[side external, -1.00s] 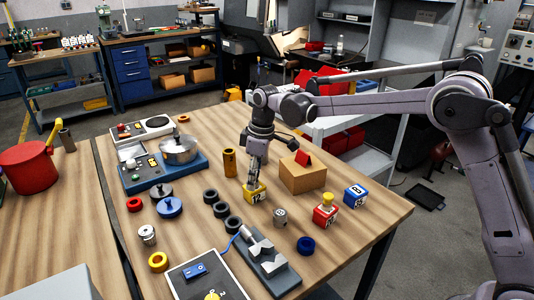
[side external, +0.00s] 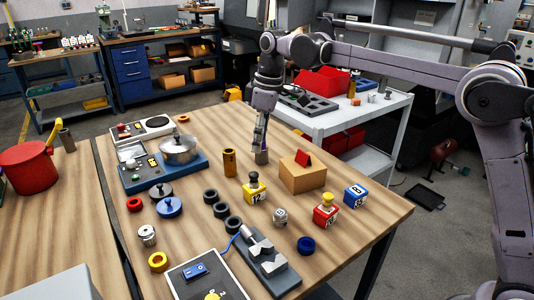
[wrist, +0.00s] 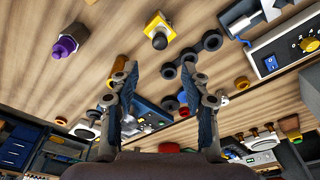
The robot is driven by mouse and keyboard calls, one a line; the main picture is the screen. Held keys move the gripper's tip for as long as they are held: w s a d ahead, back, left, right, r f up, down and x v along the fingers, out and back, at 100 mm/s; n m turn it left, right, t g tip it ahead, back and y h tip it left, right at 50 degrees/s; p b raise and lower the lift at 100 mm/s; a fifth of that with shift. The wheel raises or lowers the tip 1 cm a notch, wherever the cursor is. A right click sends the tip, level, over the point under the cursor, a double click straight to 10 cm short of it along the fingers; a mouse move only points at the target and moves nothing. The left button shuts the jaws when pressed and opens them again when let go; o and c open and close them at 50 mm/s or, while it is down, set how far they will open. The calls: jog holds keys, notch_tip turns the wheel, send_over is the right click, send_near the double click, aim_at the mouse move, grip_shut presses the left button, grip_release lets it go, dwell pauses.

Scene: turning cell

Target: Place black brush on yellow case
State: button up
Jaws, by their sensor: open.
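The yellow case (side external: 256,194), a small cube with a dark number, stands on the wooden table left of a cardboard box. The black brush (side external: 253,176), a small knob-shaped piece, sits upright on top of the case. In the wrist view, the black brush (wrist: 160,41) shows on the yellow case (wrist: 157,22) at top centre. My gripper (side external: 262,142) is behind and above them, apart from both. In the wrist view my gripper (wrist: 160,75) has its fingers spread, with nothing between them.
A grey block (side external: 261,157) is close to my fingertips; a purple-topped piece (wrist: 68,43) shows in the wrist view. A brass cylinder (side external: 229,162), the cardboard box (side external: 304,177), black rings (side external: 232,224) and a red case (side external: 325,217) stand around the yellow case.

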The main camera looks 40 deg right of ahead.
jog(key=s+d+r+m+t, duration=0.1)
jog(key=s+d+m+t, duration=0.15)
jog(key=s, duration=0.45)
jog(key=s+d+r+m+t, duration=0.1)
jog(key=s+d+m, duration=0.1)
jog(key=s+d, duration=0.35)
jog(key=s+d+f+m+t, duration=0.1)
jog(key=s+f+m, duration=0.1)
jog(key=s+f, duration=0.2)
jog(key=s+d+f+m+t+h, duration=0.1)
jog(key=s+f, duration=0.4)
jog(key=s, duration=0.5)
jog(key=shift+f+m, duration=0.15)
jog(key=shift+m, duration=0.6)
jog(key=shift+d+t, duration=0.1)
jog(key=shift+t, duration=0.15)
